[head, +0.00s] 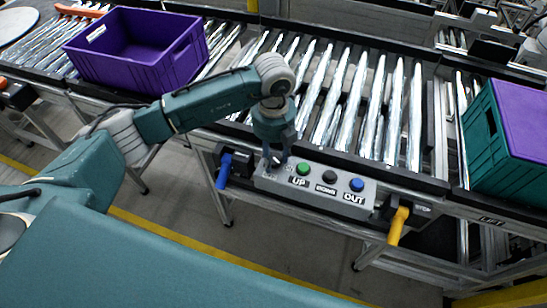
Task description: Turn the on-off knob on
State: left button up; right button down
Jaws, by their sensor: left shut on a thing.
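A grey control box (318,196) is fixed to the front edge of the roller conveyor. It has a green button (303,169) marked UP, a black button (329,176) and a blue button (357,184) marked OUT. My left gripper (274,163) points down at the box's left end, left of the green button. It is shut on the on-off knob, which its fingers mostly hide. I cannot make out which way the knob is turned. My right gripper is out of view.
A blue handle (223,171) hangs left of the box and a yellow handle (398,226) right of it. A purple crate (140,50) stands on the conveyor at the left. A green crate with a purple top (490,140) is at the right. The rollers between are clear.

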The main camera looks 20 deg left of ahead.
aim_at(276, 160)
pick_arm(q)
jog(key=n, duration=0.2)
jog(key=n+b, duration=0.1)
jog(key=shift+s+d+f, duration=0.15)
jog(key=shift+s+f, duration=0.15)
jog(key=shift+s, duration=0.05)
jog(key=shift+n, duration=1.1)
jog(key=shift+d, duration=0.1)
jog(key=o, duration=1.1)
jog(key=shift+w+r, duration=0.1)
jog(key=shift+d+r, duration=0.1)
jog(key=shift+r, duration=0.05)
jog(key=shift+w, duration=0.1)
jog(key=shift+r, duration=0.2)
notch_tip(276, 160, up, 12)
jog(key=shift+f, duration=0.2)
